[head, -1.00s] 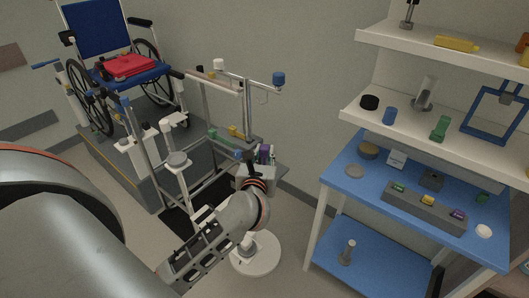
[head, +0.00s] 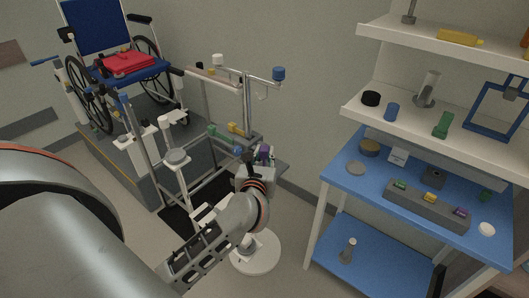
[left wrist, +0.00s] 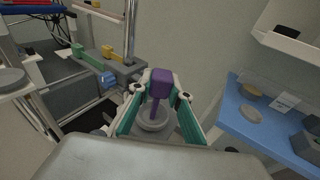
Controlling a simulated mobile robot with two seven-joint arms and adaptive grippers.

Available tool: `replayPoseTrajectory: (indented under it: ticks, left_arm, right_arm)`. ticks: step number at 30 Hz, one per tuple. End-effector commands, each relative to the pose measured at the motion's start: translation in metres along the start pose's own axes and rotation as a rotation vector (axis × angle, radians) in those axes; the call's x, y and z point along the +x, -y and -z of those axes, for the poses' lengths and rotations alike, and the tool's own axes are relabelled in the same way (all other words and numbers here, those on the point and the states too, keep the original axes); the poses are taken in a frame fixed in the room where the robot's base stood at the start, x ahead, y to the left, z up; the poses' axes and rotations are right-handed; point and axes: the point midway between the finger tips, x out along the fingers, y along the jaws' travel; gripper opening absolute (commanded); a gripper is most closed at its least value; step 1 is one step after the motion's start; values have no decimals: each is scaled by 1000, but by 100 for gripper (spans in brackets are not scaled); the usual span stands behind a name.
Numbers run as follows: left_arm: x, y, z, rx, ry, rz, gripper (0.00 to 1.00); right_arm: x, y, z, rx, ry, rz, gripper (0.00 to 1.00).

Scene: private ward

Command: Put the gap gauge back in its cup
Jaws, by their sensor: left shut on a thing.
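A purple gauge with a blocky head and a thin shaft (left wrist: 161,88) is held between the teal fingers of my left gripper (left wrist: 158,97). In the left wrist view a round pale grey cup-like thing (left wrist: 154,124) lies under the shaft. I cannot tell whether the shaft is inside it or only in front of it. In the head view my arm hides that place. My right gripper is not in view.
A grey holder with green and yellow pieces (head: 238,130) stands left of the gripper. A round white floor base (head: 254,262) is below. The blue table (head: 345,178) with a grey block rack (head: 416,212) stands right. A wheelchair (head: 108,65) is at the back left.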

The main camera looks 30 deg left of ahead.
Motion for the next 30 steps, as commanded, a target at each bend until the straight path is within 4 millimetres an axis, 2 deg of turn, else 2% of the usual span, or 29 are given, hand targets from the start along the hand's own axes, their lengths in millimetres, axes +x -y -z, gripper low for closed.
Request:
replayPoseTrajectory:
  ticks: [23, 24, 25, 26, 30]
  left_arm:
    - [1, 0, 7, 1, 2, 0, 0]
    - [1, 0, 6, 0, 3, 0, 26]
    - [1, 0, 6, 0, 3, 0, 34]
    - [1, 0, 6, 0, 3, 0, 38]
    - [1, 0, 6, 0, 3, 0, 38]
  right_arm:
    - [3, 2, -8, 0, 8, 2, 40]
    - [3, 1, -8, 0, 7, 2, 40]
    - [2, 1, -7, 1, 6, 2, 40]
    - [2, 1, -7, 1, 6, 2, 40]
    - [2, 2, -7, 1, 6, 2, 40]
